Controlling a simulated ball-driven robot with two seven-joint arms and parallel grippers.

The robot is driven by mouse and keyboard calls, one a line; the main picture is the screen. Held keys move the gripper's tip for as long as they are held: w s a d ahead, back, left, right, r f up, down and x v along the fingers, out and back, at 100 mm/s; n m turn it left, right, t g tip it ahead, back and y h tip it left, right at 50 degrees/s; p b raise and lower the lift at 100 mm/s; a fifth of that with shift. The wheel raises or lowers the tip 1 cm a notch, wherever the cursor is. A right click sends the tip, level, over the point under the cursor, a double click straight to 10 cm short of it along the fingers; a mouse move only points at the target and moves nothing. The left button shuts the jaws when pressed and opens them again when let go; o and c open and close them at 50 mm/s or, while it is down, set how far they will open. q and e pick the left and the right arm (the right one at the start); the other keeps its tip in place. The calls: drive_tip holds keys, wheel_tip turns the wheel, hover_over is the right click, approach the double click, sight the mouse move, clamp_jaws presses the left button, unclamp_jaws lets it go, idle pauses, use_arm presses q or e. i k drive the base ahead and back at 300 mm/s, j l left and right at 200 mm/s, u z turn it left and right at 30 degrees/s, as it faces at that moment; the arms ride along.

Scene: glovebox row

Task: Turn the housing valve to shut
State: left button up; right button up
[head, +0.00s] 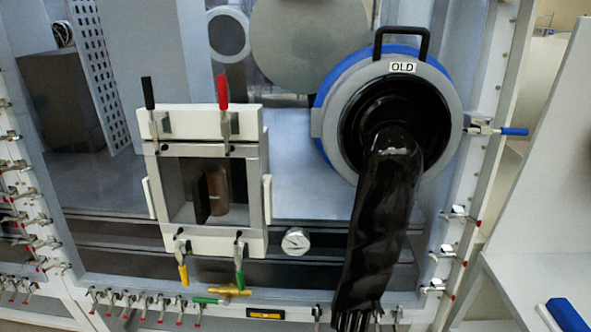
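A brass valve (232,291) sits low on the frame, below the white-framed housing (258,240) with its window. Its green lever (206,300) points left, roughly level and about in line with the brass body. A second fitting with a blue handle (513,131) sticks out to the right beside the round glove port; its handle lies about level. No label tells which of the two is the housing valve. Neither of my grippers is in view.
Clamps with black (148,93), red (222,90), yellow (183,274) and green (240,274) handles hold the housing. A round gauge (296,241) sits to its right. A black glove (380,235) hangs from the port marked OLD (403,67), right of the brass valve.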

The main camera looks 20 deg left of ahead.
sight(227, 302)
drive_tip(key=u, duration=1.2)
